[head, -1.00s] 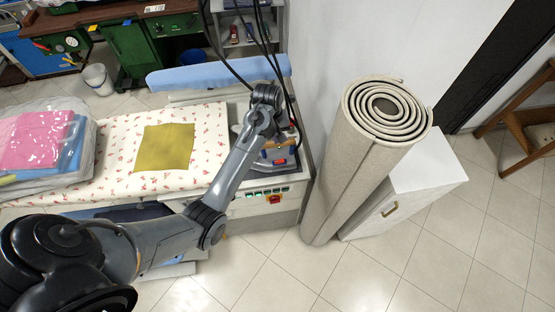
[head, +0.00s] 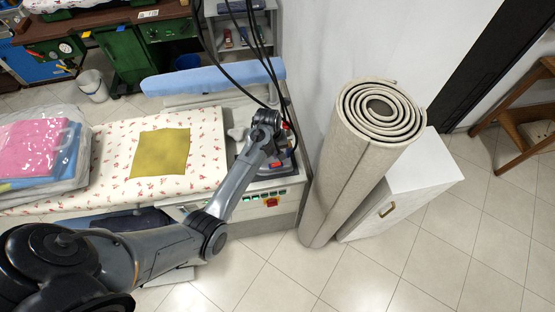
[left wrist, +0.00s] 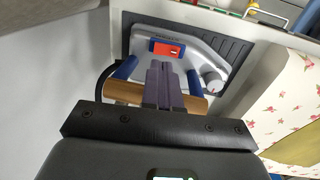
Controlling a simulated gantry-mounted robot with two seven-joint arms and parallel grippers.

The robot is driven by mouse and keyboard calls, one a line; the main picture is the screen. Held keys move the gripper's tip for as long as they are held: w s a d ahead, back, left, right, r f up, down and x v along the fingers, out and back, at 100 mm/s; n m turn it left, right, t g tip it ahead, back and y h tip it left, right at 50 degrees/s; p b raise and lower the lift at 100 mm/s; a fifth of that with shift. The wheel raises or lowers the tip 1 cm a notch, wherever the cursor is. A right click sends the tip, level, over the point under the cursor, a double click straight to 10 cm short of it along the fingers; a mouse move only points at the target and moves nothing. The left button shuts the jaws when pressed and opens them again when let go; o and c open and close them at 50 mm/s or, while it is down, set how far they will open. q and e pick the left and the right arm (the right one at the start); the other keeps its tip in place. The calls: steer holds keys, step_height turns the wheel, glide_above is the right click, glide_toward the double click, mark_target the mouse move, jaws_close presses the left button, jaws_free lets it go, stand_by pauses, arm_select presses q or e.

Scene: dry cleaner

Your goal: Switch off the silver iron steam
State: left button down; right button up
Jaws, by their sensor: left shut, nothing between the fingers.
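The silver iron (left wrist: 198,55) lies on a dark ribbed rest (left wrist: 235,48) in the left wrist view. A red switch in a blue frame (left wrist: 167,48) is on its top, with a pale round knob (left wrist: 212,83) to the right. Its wooden handle (left wrist: 125,92) sits between blue supports. My left gripper (left wrist: 163,65) is shut and empty, its fingertips over the handle and just below the switch in the picture. I cannot tell whether they touch it. In the head view, my left wrist hides part of the iron; its red switch (head: 276,165) shows.
The ironing board with its floral cover (head: 110,165) holds a mustard cloth (head: 160,152) and bagged laundry (head: 40,150). The board's front panel has green buttons and a red switch (head: 271,202). A rolled carpet (head: 345,170) and white cabinet (head: 410,195) stand close on the right.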

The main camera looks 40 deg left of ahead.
mark_target(278, 164)
arm_select(q)
steer(key=shift+w+d+f, duration=0.15)
steer(key=shift+f, duration=1.25)
steer(key=shift+w+d+f, duration=0.1)
steer(key=shift+f, duration=1.25)
arm_select(e)
steer(key=shift+f, duration=0.1)
steer(key=shift+d, duration=0.1)
